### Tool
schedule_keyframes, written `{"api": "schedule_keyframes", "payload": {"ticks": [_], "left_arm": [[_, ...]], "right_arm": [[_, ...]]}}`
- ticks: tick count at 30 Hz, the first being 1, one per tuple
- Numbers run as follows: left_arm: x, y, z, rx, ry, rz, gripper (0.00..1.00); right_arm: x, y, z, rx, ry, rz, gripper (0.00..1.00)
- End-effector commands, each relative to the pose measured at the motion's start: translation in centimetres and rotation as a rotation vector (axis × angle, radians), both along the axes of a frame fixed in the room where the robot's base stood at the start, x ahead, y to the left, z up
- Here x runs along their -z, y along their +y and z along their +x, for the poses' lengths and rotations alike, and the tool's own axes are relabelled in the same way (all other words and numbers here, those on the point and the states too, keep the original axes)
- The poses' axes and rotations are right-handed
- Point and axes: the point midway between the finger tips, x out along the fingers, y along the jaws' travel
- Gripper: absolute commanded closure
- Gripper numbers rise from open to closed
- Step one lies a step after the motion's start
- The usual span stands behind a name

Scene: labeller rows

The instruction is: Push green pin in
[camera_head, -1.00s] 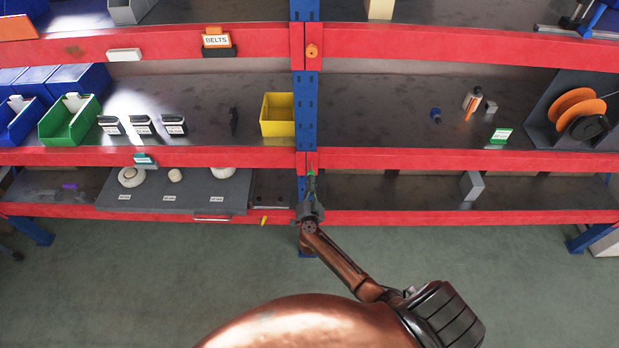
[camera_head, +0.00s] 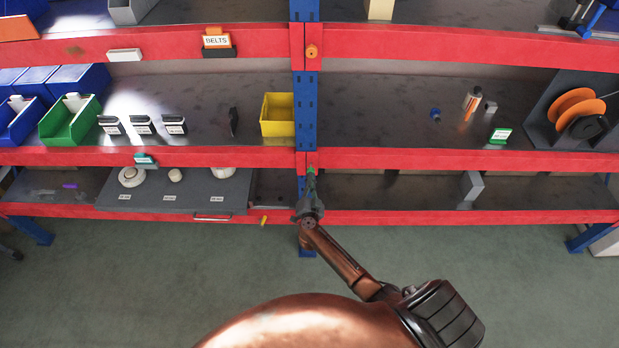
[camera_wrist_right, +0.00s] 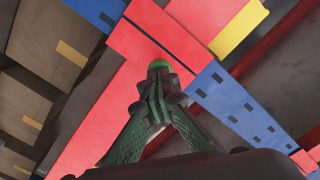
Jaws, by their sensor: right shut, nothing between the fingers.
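The green pin (camera_head: 311,170) sits on the red beam at the blue upright, just below the middle shelf. In the right wrist view the round green pin head (camera_wrist_right: 159,64) shows directly beyond my fingertips. My right gripper (camera_head: 311,182) is shut and empty, its tips pointing at the pin. In the right wrist view the shut fingertips (camera_wrist_right: 158,76) cover the lower part of the pin head. They look in contact with it or very close; I cannot tell which. How deep the pin sits is hidden. My left gripper is not in view.
The blue upright (camera_head: 306,110) stands behind the pin, with red beams (camera_head: 430,160) to both sides. An orange pin (camera_head: 312,51) sits on the upper beam. A yellow bin (camera_head: 277,115) stands left of the upright. A yellow item (camera_head: 264,220) is at the lower beam.

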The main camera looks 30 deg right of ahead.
Motion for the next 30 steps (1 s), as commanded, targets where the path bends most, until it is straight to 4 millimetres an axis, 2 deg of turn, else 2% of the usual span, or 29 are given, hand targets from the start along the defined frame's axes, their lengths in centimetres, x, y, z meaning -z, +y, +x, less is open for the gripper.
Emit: {"api": "schedule_keyframes", "payload": {"ticks": [17, 30], "left_arm": [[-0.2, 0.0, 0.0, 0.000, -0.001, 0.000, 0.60], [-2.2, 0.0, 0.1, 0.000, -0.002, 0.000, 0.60]], "right_arm": [[-0.1, -0.3, 0.5, 0.000, 0.000, 0.000, 1.00], [-0.1, 1.3, -2.2, 0.000, 0.001, 0.001, 1.00]]}}
